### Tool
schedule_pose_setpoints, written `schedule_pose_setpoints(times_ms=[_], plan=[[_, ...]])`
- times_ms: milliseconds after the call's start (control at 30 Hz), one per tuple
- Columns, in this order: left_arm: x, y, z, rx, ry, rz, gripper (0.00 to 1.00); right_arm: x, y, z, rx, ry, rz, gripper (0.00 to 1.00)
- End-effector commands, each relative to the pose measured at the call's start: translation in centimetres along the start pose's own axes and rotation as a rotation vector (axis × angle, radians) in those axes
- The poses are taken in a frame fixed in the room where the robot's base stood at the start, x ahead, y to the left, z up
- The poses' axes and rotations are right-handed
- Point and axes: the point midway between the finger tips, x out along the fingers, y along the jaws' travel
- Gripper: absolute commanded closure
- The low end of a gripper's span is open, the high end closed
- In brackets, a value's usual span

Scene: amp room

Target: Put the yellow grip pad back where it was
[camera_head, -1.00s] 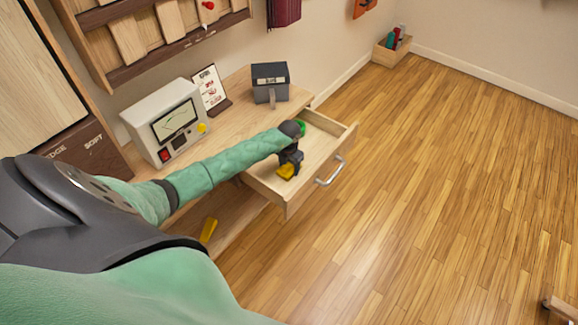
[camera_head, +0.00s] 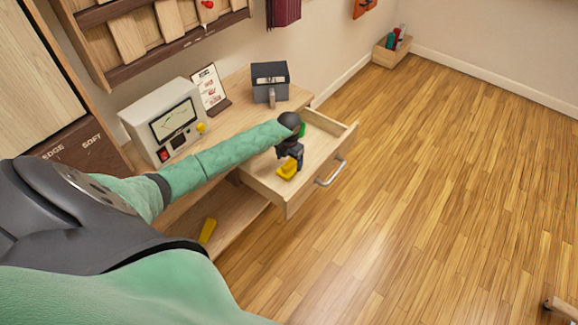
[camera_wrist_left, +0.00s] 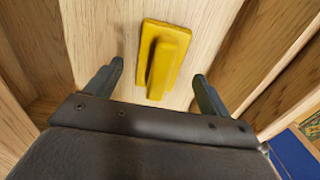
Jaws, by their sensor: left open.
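The yellow grip pad (camera_head: 287,170) lies on the floor of the open wooden drawer (camera_head: 318,163), near its left front corner. In the left wrist view the yellow grip pad (camera_wrist_left: 163,58) is a flat plate with a raised bar, lying on bare wood. My left gripper (camera_head: 292,162) points down into the drawer over the pad. In the wrist view its two fingers (camera_wrist_left: 159,88) are spread, with the pad ahead of and between them, and nothing is held. A second yellow piece (camera_head: 208,230) is on the lower shelf. My right gripper is out of view.
A green object (camera_head: 302,129) is in the back of the drawer, partly hidden by my arm. A meter box (camera_head: 165,122), a small card stand and a dark grey box (camera_head: 270,82) stand on the desk.

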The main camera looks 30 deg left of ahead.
Motion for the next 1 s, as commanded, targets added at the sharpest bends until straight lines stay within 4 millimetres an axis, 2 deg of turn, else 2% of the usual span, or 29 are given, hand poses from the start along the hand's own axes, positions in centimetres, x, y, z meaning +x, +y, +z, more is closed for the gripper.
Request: schedule_pose_setpoints(times_ms=[300,500,667,1000], plan=[[-5.6,0.0,0.0,0.002,-0.002,0.001,0.19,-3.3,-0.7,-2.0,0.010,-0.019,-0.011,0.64],[-7.8,0.0,0.0,0.001,-0.001,0.000,0.19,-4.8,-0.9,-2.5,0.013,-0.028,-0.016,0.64],[-8.4,0.0,0.0,0.000,-0.001,0.000,0.19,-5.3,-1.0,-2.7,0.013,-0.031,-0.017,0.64],[-8.4,0.0,0.0,0.000,0.000,0.000,0.19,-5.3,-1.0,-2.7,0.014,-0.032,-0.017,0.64]])
